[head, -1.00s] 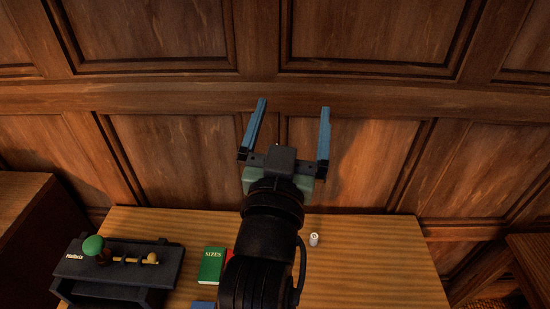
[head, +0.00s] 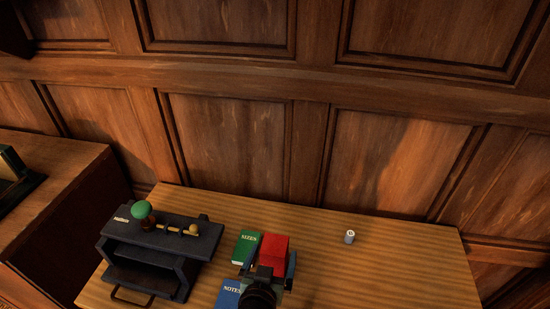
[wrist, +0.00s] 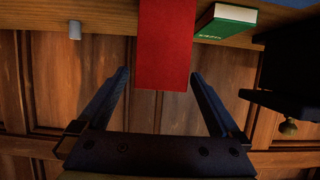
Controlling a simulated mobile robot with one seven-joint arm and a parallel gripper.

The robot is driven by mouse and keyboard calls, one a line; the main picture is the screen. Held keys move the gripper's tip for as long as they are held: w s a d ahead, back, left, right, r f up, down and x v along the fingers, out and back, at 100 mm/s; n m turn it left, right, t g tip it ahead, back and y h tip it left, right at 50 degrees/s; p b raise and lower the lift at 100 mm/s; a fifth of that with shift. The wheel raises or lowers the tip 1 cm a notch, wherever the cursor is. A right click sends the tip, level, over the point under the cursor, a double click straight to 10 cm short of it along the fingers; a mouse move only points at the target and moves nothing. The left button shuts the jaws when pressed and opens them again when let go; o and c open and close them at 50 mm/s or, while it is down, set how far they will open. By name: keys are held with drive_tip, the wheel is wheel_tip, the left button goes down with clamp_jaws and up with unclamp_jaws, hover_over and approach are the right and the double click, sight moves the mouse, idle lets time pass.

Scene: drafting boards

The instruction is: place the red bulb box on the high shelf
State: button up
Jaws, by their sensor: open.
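The red bulb box (head: 274,248) stands on the wooden table beside a green book, in the head view. My gripper (head: 269,262) is low over the table at the near side of the box, with a blue finger toward each side. In the wrist view the red box (wrist: 166,40) reaches in between the spread fingertips of my gripper (wrist: 161,76). The fingers are open, with gaps visible beside the box. My arm hides the lower front of the box in the head view. I cannot make out a high shelf with certainty.
A green book (head: 246,247) and a blue book (head: 228,295) lie close on the left. A dark stand (head: 190,262) with a green-topped item is further left. A small white cylinder (head: 349,237) stands right; the table's right side (head: 420,270) is clear. A panelled wall is behind.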

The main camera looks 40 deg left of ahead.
sight(277, 240)
drive_tip(key=shift+r+x, duration=0.2)
drive_tip(key=shift+x, duration=2.85)
